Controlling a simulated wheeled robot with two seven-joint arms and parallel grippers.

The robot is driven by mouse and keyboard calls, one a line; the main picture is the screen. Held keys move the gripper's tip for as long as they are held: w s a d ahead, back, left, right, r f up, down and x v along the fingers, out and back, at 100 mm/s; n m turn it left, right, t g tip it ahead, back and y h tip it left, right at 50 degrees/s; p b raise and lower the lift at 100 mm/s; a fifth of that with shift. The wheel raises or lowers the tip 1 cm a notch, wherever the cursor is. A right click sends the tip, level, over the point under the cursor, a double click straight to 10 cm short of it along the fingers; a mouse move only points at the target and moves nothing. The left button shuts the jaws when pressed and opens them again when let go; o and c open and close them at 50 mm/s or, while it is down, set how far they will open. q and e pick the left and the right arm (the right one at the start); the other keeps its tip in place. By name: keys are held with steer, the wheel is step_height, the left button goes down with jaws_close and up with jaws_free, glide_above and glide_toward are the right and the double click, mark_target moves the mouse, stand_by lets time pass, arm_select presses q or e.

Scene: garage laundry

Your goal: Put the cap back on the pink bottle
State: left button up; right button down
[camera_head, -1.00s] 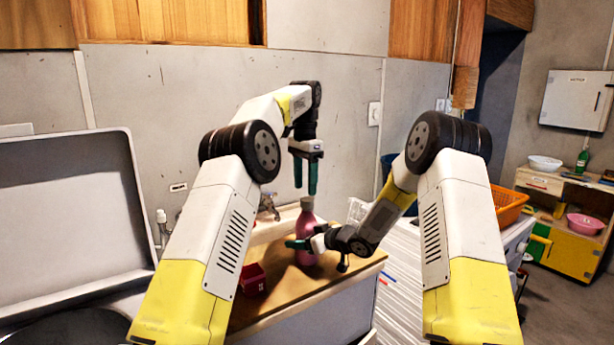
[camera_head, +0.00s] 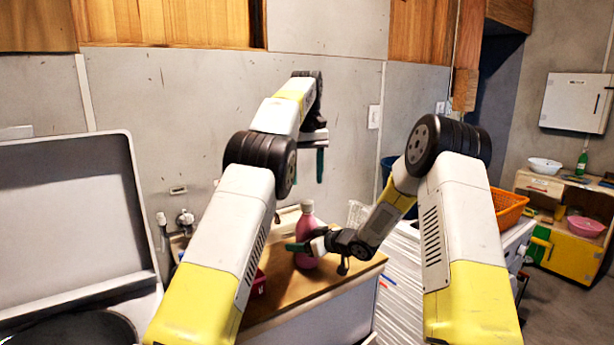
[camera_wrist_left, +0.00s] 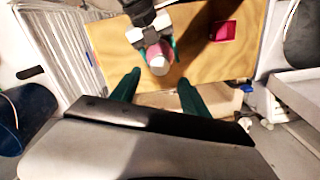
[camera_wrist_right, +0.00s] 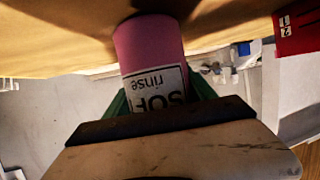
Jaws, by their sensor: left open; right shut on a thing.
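The pink bottle (camera_head: 307,230) stands upright on the wooden counter top (camera_head: 290,303). A pale grey-pink top, which looks like the cap (camera_head: 307,206), sits on its neck; in the left wrist view it is a pale disc (camera_wrist_left: 158,66). I cannot tell how tightly it sits. My right gripper (camera_head: 296,247) is shut around the bottle's body, whose label faces the right wrist camera (camera_wrist_right: 150,85). My left gripper (camera_head: 308,172) is open and empty above the bottle, fingers pointing down. Its elbow hides part of it; both fingers show apart in the left wrist view (camera_wrist_left: 159,80).
A small red box (camera_head: 258,285) stands on the counter left of the bottle, partly behind my left arm. Taps (camera_head: 185,220) and a wall are behind. An orange basket (camera_head: 508,205) is at the right. The air above the bottle is free except for my left gripper.

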mark_target(307, 202)
arm_select(q)
steer(key=shift+f, duration=4)
jaws_close()
steer(key=shift+o, duration=0.7)
jaws_free()
steer(key=shift+r, duration=3.75)
